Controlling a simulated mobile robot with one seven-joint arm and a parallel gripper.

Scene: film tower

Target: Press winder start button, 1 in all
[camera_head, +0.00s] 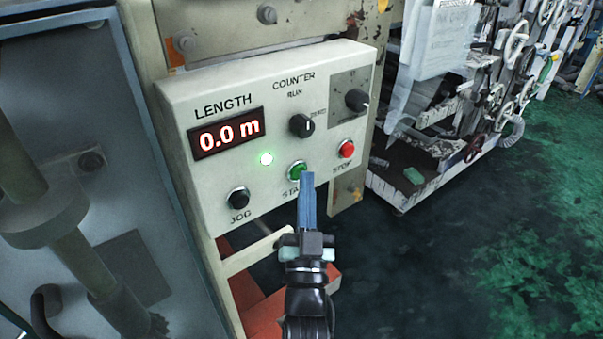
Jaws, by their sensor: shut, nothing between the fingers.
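The winder control panel (222,196) is a cream box with a red LENGTH display (227,132) reading 0.0 m. The green START button (297,169) sits at the lower middle of the panel. My gripper (306,176) is shut and empty, its blue fingers pointing up at the START button. The fingertips overlap the button's lower right edge in the picture and hide part of the START label. I cannot tell whether they touch it. A green lamp (266,158) is lit to the left of the button.
A black JOG button (238,198) is lower left and a red STOP button (346,149) is to the right. Two black knobs, COUNTER (301,125) and another (357,100), sit above. Machinery with handwheels (515,45) stands at right. The dark green floor at right is open.

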